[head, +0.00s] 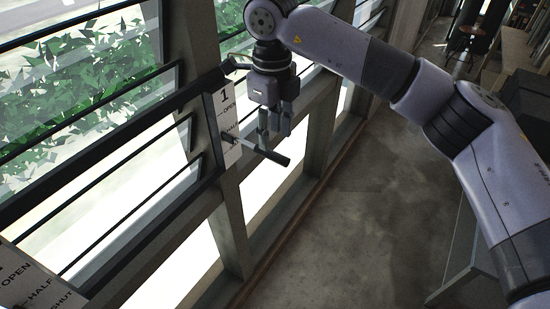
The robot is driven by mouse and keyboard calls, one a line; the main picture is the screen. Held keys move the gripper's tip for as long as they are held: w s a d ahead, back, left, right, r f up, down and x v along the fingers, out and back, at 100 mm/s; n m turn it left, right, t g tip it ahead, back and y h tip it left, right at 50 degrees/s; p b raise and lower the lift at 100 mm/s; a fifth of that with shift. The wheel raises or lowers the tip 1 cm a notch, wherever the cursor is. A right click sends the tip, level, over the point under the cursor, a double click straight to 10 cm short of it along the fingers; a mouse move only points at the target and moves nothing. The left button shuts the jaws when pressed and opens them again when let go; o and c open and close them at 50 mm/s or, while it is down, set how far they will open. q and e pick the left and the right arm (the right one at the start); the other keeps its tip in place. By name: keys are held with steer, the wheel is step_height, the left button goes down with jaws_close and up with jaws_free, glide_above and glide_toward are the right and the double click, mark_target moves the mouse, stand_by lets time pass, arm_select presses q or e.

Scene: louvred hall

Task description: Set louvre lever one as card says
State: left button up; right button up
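The plate marked 1 (224,106) is fixed to a window post, with OPEN near its top and SHUT lower down; wording between them is too small to read surely. A dark lever (272,155) sticks out from the plate's lower part, near the SHUT mark, and slants down to the right. My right gripper (274,135) points down just above the lever, its two fingers apart with nothing seen between them. I cannot tell whether a fingertip touches the lever. My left gripper is out of view. No separate instruction card is recognisable.
A second plate (38,285) with OPEN, HALF and SHUT is at the bottom left. Slanted glass louvres (85,110) with dark rails fill the left side. The concrete floor (360,220) is bare in the middle. A stool (474,40) stands at the far upper right.

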mark_target(273, 152)
steer(key=f, duration=0.1)
steer(key=f+b, duration=0.1)
steer(key=f, duration=0.1)
steer(key=shift+w+f, duration=0.15)
steer(key=shift+w, duration=0.2)
steer(key=f, duration=0.1)
steer(key=f+b, duration=0.1)
steer(key=f, duration=0.1)
steer(key=shift+w+f, duration=0.2)
steer(key=shift+w, duration=0.2)
steer(key=shift+d+r, duration=0.15)
steer(key=shift+r, duration=0.05)
steer(key=shift+s+f, duration=0.1)
steer(key=shift+s, duration=0.05)
steer(key=shift+a+f+b, duration=0.25)
steer(key=shift+f+b, duration=0.05)
steer(key=shift+b, duration=0.2)
steer(key=shift+d, duration=0.15)
steer(key=shift+c, duration=0.9)
steer(key=c, duration=0.5)
jaws_close()
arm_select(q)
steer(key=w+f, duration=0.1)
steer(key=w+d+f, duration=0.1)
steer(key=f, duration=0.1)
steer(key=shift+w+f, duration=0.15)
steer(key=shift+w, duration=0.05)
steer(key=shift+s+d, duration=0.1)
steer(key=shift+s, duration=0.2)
